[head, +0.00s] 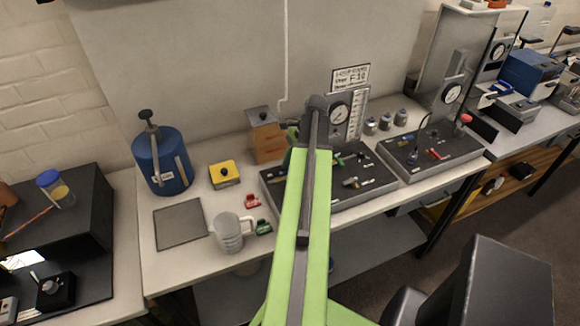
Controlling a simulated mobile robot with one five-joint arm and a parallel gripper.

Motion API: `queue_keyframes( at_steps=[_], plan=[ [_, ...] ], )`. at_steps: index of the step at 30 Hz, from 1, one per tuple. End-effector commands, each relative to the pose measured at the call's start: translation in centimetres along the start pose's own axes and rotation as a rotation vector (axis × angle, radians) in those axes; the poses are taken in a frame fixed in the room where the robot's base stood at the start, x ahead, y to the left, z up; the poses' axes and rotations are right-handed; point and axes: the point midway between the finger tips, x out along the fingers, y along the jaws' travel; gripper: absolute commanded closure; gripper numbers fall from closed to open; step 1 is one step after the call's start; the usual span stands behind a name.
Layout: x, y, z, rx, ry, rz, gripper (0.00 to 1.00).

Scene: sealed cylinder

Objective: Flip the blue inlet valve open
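A dark apparatus box (375,187) stands on the white bench, with a round gauge (340,114) on an upright grey plate behind it. Several small coloured valve levers sit on its top, among them a green lever (339,159) and a pale lever (350,182). Small bluish marks show on the box, but they are too small to tell which is the blue inlet valve or how it is set. My green arm crosses in front of the box and hides its middle. My gripper cannot be made out; the far end of the arm is hidden behind its own links.
Left of the box are a blue cylinder (162,163), a yellow box (224,175), a clear jug (229,232), a grey mat (180,225) and an orange-brown block (267,141). A second gauge panel (431,155) stands close on the right. The bench front edge runs below.

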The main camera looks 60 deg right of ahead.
Motion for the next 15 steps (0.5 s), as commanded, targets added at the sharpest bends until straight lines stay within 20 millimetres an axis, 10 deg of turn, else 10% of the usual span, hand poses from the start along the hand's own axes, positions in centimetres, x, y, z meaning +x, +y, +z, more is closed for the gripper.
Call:
queue_keyframes(
  at_steps=[15],
  plan=[
    [-4.5, -0.1, 0.4, 0.001, 0.000, -0.001, 0.65]
  ],
)
